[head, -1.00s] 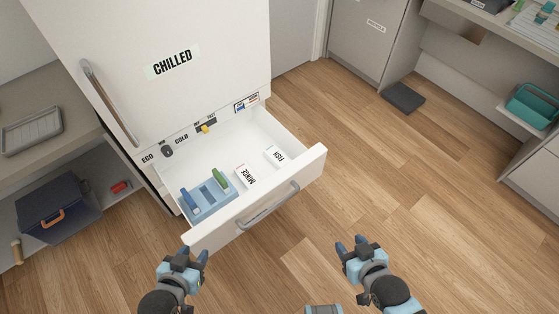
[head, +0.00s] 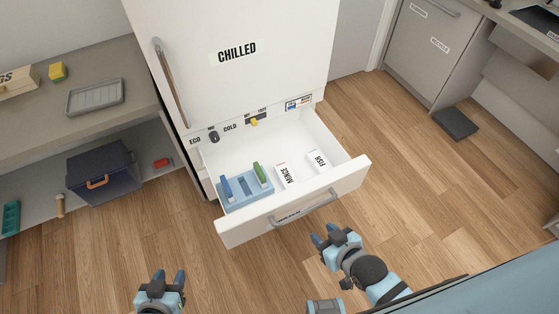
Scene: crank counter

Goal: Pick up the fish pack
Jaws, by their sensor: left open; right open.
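The fish pack (head: 317,161) is a small white box marked FISH, lying in the right part of the open drawer (head: 341,182) below the CHILLED door. The white MINCE pack (head: 285,175) lies just left of it. My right gripper (head: 329,234) is open and empty, in front of the drawer, below and apart from the fish pack. My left gripper (head: 166,277) is open and empty at the bottom of the view, left of the drawer and over the floor.
A blue holder (head: 236,203) with a blue and a green piece fills the drawer's left part. The drawer handle (head: 305,209) sticks out in front. A shelf with a dark blue bin (head: 100,172) stands at left. A dark mat (head: 455,124) lies on otherwise clear floor at right.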

